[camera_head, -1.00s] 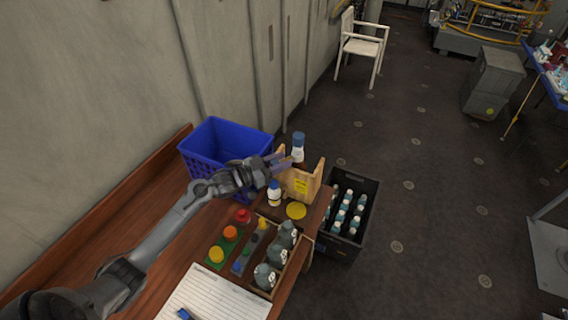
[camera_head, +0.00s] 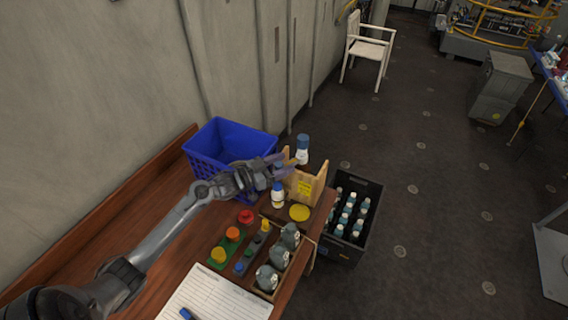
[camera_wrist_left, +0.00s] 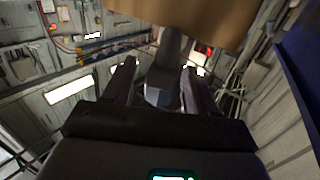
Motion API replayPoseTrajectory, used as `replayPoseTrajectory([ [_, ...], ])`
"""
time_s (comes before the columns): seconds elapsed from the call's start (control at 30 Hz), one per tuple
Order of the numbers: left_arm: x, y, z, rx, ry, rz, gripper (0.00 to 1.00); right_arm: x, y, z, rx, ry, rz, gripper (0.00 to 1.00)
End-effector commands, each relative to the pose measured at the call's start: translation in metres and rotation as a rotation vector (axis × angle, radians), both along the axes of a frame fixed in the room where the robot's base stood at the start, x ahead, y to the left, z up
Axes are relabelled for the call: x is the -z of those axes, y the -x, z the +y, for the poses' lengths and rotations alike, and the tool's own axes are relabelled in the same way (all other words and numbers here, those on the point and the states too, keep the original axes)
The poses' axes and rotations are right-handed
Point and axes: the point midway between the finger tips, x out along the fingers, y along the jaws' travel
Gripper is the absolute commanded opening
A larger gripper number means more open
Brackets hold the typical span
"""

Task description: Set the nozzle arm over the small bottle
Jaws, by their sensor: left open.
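A small white bottle with a blue cap (camera_head: 278,199) stands upright beside a yellow disc (camera_head: 299,213) at the table's far end. A tan wooden stand (camera_head: 304,190) with a yellow label is right of it. A larger blue-capped white bottle (camera_head: 302,156) shows above the stand. My left gripper (camera_head: 284,165) is open, above the small bottle and at the stand's left side. In the left wrist view, a dark grey piece (camera_wrist_left: 166,72), possibly the nozzle arm, shows between the open fingers, below a tan board (camera_wrist_left: 190,18). I cannot tell whether they touch it. My right gripper is not in view.
A blue basket (camera_head: 215,150) stands behind my left forearm. Red, orange and yellow knobs (camera_head: 232,234), grey bottles in a wooden tray (camera_head: 268,278) and a paper sheet (camera_head: 215,300) lie nearer. A black crate of bottles (camera_head: 345,245) is beyond the table's right edge.

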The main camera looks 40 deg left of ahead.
Motion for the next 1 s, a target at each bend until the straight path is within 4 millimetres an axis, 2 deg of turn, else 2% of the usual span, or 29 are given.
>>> replayPoseTrajectory([
  [0.4, 0.001, 0.063, 0.019, 0.001, -0.002, 0.002, 0.57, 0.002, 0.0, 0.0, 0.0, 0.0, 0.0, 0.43],
  [0.6, 0.0, 0.085, 0.027, 0.001, 0.0, 0.001, 0.57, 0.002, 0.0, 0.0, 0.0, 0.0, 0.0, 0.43],
  [0.8, -0.001, 0.093, 0.03, 0.001, -0.001, -0.001, 0.57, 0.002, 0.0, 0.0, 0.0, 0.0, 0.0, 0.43],
  [1.0, -0.001, 0.094, 0.03, 0.001, -0.001, -0.001, 0.57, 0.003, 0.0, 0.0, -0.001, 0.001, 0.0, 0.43],
])
